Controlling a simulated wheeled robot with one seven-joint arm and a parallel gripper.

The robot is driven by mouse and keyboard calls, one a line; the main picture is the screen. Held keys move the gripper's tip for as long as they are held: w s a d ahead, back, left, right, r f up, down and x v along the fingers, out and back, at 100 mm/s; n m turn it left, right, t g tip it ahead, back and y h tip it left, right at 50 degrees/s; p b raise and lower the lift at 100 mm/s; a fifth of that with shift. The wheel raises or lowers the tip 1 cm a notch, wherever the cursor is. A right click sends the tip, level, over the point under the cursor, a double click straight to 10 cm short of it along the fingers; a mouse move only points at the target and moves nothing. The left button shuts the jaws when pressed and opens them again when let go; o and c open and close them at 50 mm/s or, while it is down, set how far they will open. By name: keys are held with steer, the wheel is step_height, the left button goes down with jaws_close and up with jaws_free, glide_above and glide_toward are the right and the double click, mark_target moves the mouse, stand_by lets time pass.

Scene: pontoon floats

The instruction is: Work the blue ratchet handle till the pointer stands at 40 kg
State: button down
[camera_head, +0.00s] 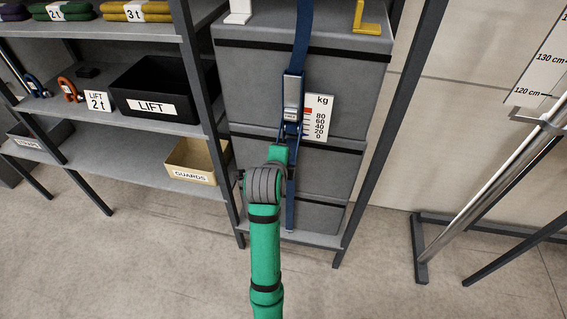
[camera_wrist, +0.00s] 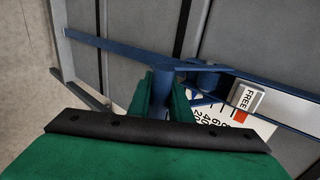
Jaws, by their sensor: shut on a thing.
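A blue strap runs down the front of a stack of grey boxes, with the ratchet (camera_head: 293,97) on it. The blue ratchet handle (camera_wrist: 162,82) is between my gripper's green fingers (camera_wrist: 165,97) in the wrist view, which are shut on it. In the head view my gripper (camera_head: 281,153) sits just below the ratchet and hides most of the handle. The white kg scale (camera_head: 318,121) is right of the ratchet, marked 0 at the bottom up to 80. The scale is partly covered in the wrist view. I cannot make out where the pointer stands.
A tab marked FREE (camera_wrist: 247,97) is on the ratchet, close to the handle. Shelves with a black LIFT bin (camera_head: 160,92) and a GUARDS box (camera_head: 192,160) stand at left. A dark rack post (camera_head: 392,125) rises right of the boxes. The floor in front is clear.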

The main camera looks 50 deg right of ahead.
steer(key=shift+s+a+r, duration=0.1)
steer(key=shift+a+r, duration=0.25)
steer(key=shift+r, duration=0.2)
stand_by(0.6)
stand_by(0.4)
steer(key=c, duration=1.6)
jaws_free()
steer(key=shift+r, duration=0.1)
steer(key=v, duration=1.1)
